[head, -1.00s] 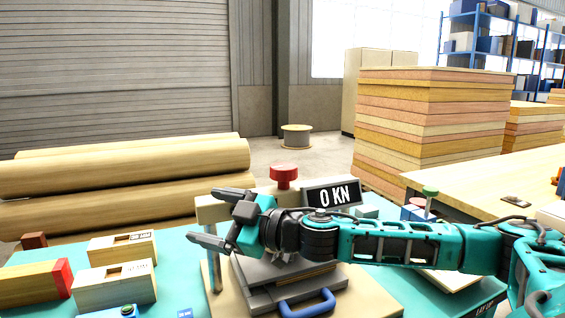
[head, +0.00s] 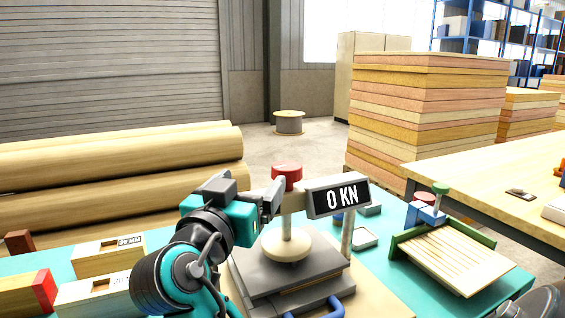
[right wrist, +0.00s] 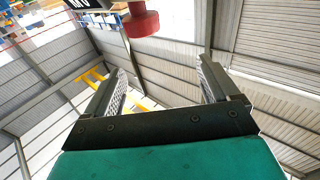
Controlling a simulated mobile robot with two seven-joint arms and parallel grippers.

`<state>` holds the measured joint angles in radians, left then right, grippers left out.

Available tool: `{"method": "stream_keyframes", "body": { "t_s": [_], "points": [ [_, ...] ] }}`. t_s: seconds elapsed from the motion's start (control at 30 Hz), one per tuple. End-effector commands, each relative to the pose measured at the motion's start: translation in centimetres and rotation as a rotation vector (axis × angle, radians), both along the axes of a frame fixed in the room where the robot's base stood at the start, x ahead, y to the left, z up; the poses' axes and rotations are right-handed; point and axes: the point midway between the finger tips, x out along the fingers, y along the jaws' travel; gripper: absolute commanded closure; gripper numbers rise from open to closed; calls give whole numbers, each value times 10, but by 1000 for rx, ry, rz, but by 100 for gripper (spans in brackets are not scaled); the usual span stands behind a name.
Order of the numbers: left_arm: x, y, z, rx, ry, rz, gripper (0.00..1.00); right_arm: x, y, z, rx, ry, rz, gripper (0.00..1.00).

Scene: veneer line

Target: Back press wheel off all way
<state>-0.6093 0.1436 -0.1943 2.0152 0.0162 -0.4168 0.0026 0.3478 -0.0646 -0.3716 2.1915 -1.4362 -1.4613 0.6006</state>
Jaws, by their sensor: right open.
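The press has a red wheel (head: 287,177) on top of its pale crossbeam (head: 300,196). Its display (head: 338,198) reads 0 KN. Below the beam, a spindle ends in a round pale pad (head: 286,245) over grey plates (head: 290,272); any gap there is unclear. My right gripper (head: 252,190) is open and empty, just left of the wheel, with one finger close to it; contact is unclear. In the right wrist view, the red wheel (right wrist: 141,22) shows at the top, beyond the open right fingers (right wrist: 165,80) and not between them. My left gripper is not in view.
Wooden boxes (head: 108,255) stand left of the press on the turquoise mat (head: 385,262). A slatted tray (head: 455,258) with green ends lies to the right. A blue handle (head: 330,308) sticks out in front of the plates. Veneer logs (head: 110,170) lie behind.

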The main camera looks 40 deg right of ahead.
Motion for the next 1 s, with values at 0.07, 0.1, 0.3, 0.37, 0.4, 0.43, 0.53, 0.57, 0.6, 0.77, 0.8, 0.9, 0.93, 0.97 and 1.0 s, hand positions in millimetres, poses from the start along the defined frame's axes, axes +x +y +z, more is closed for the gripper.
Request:
{"method": "stream_keyframes", "body": {
  "t_s": [0.07, 0.1, 0.3, 0.37, 0.4, 0.43, 0.53, 0.57, 0.6, 0.77, 0.8, 0.9, 0.93, 0.97, 1.0],
  "points": [
    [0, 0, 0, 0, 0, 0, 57, -10, -3, -7, 49, 22, -50, 12],
    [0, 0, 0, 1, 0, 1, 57, -13, -4, -9, 63, 28, -67, 12],
    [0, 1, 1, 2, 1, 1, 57, -11, -17, -11, 74, 34, -89, 12],
    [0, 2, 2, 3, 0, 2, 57, -7, -25, -10, 73, 33, -90, 12],
    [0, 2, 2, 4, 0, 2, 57, -4, -32, -10, 73, 32, -90, 12],
    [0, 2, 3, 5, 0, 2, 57, 0, -37, -10, 70, 33, -89, 12],
    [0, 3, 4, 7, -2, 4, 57, 9, -57, -9, 71, 34, -89, 12],
    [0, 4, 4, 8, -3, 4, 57, 12, -63, -9, 70, 34, -89, 12],
    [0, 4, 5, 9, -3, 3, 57, 16, -71, -9, 70, 34, -89, 12],
    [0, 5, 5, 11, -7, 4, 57, 29, -97, -10, 71, 35, -87, 12],
    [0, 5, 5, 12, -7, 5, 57, 32, -102, -10, 72, 33, -86, 12],
    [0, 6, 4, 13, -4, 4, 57, 37, -112, -10, 72, 33, -85, 12],
    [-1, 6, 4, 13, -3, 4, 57, 38, -114, -10, 72, 33, -85, 12],
    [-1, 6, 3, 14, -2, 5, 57, 39, -116, -10, 72, 33, -85, 12],
    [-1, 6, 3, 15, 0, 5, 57, 40, -118, -11, 72, 34, -84, 12]
  ]
}}
